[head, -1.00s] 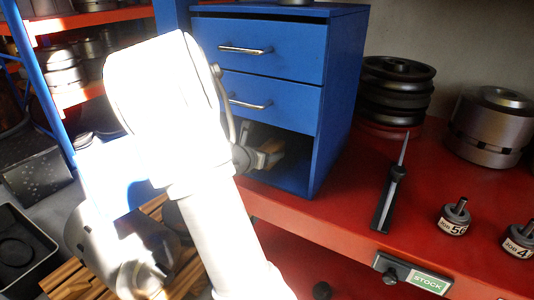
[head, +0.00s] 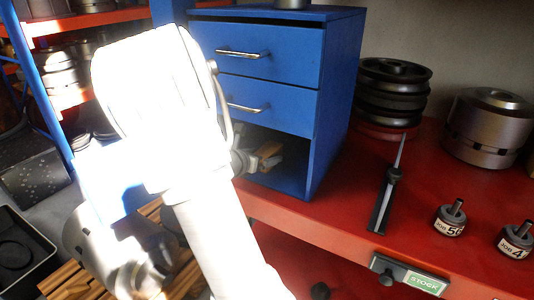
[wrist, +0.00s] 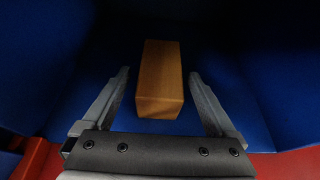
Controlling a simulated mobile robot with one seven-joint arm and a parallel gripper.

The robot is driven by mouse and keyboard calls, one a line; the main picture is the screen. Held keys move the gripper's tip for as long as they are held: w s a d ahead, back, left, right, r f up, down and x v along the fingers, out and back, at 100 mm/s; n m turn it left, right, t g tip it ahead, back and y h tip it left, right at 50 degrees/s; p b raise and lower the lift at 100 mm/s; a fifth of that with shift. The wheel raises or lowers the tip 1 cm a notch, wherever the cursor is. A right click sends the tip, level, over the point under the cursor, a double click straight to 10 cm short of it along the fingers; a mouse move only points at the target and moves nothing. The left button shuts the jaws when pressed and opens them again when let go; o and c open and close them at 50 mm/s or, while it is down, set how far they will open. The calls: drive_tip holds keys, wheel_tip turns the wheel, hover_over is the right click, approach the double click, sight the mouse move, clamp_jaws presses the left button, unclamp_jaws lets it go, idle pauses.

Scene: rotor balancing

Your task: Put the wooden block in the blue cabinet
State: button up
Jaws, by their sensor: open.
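The blue cabinet (head: 335,110) stands on the red bench, with two closed drawers above an open bottom compartment. The wooden block (wrist: 160,80) rests on the blue floor inside that compartment, lying lengthwise away from the wrist camera. It also shows in the head view (head: 268,151), partly hidden by my gripper. My gripper (wrist: 158,76) is open, reaching into the compartment opening. Its fingers lie either side of the block's near part, with a visible gap on both sides. In the head view my white arm hides the compartment's left side.
Black stacked discs (head: 394,92) and a metal rotor (head: 487,128) stand right of the cabinet. Wooden slats (head: 75,283) lie lower left.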

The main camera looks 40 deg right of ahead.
drive_tip(key=p+v, duration=0.2)
drive_tip(key=v, duration=0.6)
drive_tip(key=shift+a+r, duration=0.1)
drive_tip(key=shift+a, duration=0.1)
drive_tip(key=shift+s+a+r, duration=0.2)
drive_tip(key=shift+s+a, duration=0.15)
drive_tip(key=shift+a, duration=0.15)
drive_tip(key=s+a+r+m+y, duration=0.2)
drive_tip(key=s+a+m+y, duration=0.2)
drive_tip(key=a+m, duration=0.3)
drive_tip(key=s+a+r+m+t+y, duration=0.1)
drive_tip(key=s+a+r+m+y, duration=0.2)
drive_tip(key=s+a+m, duration=0.4)
drive_tip(key=s+a+r+m+t+y, duration=0.1)
drive_tip(key=s+a+r+m+y, duration=0.2)
drive_tip(key=a, duration=0.8)
drive_tip(key=s+m+y, duration=0.2)
drive_tip(key=s+m, duration=0.1)
drive_tip(key=m, duration=0.1)
drive_tip(key=shift+a+y, duration=0.35)
drive_tip(key=shift+y, duration=0.05)
drive_tip(key=shift+r, duration=0.15)
